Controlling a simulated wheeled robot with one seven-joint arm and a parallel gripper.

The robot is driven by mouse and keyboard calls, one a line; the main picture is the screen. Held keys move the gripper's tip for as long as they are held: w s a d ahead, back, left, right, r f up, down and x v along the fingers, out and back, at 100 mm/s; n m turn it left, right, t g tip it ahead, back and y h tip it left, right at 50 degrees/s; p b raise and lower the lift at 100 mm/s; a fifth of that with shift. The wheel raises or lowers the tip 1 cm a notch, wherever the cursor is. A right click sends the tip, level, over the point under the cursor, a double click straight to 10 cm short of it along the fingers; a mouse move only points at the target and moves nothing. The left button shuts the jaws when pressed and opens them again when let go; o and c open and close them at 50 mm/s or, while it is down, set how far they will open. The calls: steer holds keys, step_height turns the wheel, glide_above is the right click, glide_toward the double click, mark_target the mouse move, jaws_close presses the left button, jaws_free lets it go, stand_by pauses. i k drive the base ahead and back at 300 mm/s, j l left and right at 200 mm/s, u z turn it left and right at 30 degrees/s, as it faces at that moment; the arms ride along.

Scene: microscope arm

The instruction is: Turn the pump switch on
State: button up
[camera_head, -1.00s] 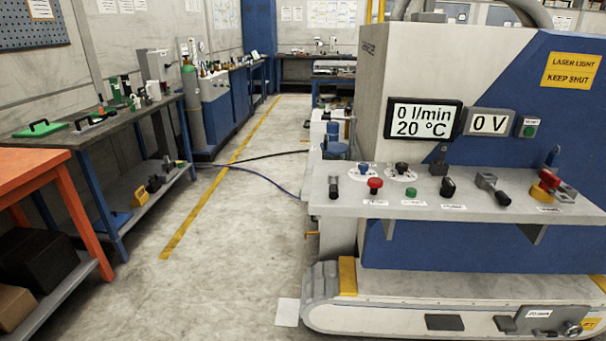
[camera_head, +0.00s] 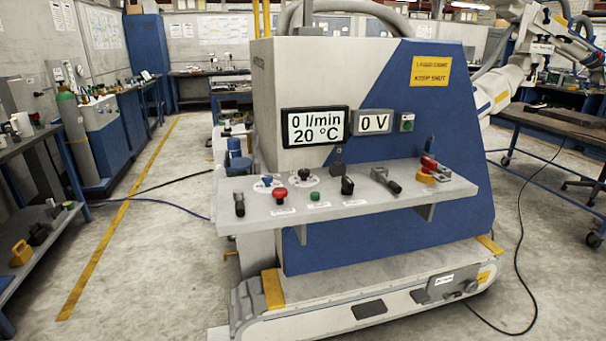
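A white and blue machine (camera_head: 440,125) stands in the middle, with a grey control shelf (camera_head: 385,201) along its front. The shelf carries a black-handled lever (camera_head: 239,205), two dark knobs on white dials, a red button (camera_head: 279,194), a green button (camera_head: 314,197), a black switch (camera_head: 347,187), a grey lever with dark grip (camera_head: 388,180) and a red and yellow handle (camera_head: 432,172). The labels are too small to read, so I cannot tell which is the pump switch. The display (camera_head: 315,127) reads 0 l/min and 20 °C. My gripper is not in view.
A 0 V display (camera_head: 374,123) and a yellow sign (camera_head: 430,71) are on the machine. A table (camera_head: 562,125) and a white jointed arm (camera_head: 520,55) stand at right. Cables cross the floor on both sides. Open floor (camera_head: 150,270) lies left of the machine.

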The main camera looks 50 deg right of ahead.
mark_target(347, 188)
steer(key=i+l+z, duration=0.1)
steer(key=i+z, duration=0.4)
steer(key=z, duration=0.2)
steer(key=i+z, duration=0.35)
steer(key=k+l, duration=0.05)
